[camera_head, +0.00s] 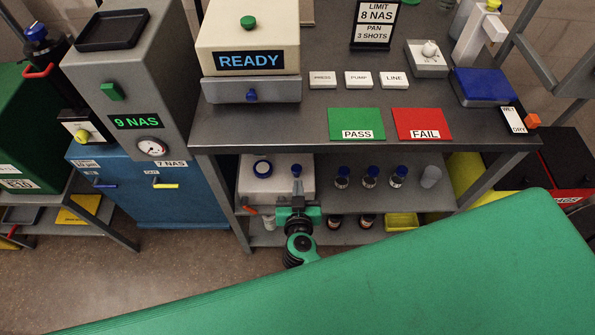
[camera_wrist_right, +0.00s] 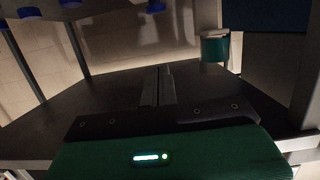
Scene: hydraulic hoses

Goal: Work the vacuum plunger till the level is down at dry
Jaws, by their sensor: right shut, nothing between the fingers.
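A white, upright pump-like unit (camera_head: 475,40) with a yellow knob (camera_head: 493,5) stands at the bench's back right, behind a blue block (camera_head: 482,86). It seems to be the vacuum plunger. A small white WET/DRY plate (camera_head: 513,119) sits at the bench's right edge, WET at its far end, DRY at its near end. An orange cube (camera_head: 533,120) is just right of the plate; I cannot tell the exact level. My right gripper (camera_head: 297,186) is low in front of the lower shelf, far from the plunger, shut and empty. Its closed fingers show in the right wrist view (camera_wrist_right: 165,84). My left gripper is not in view.
PASS (camera_head: 356,123) and FAIL (camera_head: 421,123) pads lie at the bench's front. Blue-capped bottles (camera_head: 370,177) stand on the shelf below. A cream READY unit (camera_head: 248,40) and a grey 9 NAS unit (camera_head: 135,90) stand left. The dark bench top overhangs my right gripper.

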